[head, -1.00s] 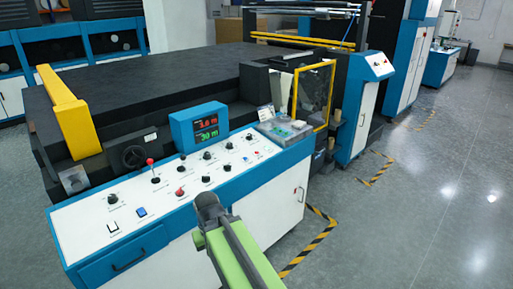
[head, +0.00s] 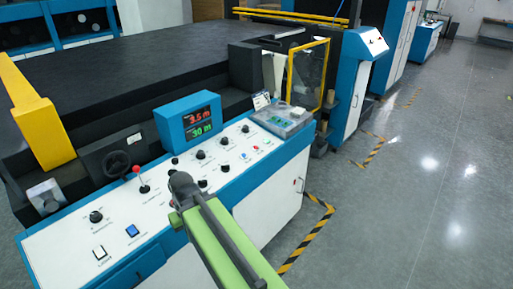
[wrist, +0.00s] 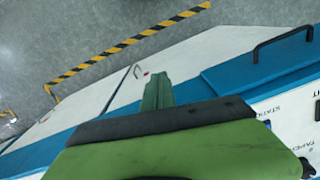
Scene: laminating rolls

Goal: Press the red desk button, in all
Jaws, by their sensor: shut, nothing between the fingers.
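The desk (head: 75,248) is a white sloping panel with blue edges, knobs and buttons. A small red button (head: 256,148) sits at its right part, in a row with a blue one. My green arm reaches over the desk's front edge in the head view, where I cannot make out the fingertips. In the wrist view my gripper (wrist: 157,90) is shut and empty, with the desk's blue edge and white cabinet front beyond it.
A red-topped lever (head: 137,170), a handwheel (head: 117,164) and a blue display box (head: 190,120) stand at the desk's back. A clear-covered box (head: 283,118) sits at its right end. A black handle (wrist: 283,40) juts from the front. Grey floor is free to the right.

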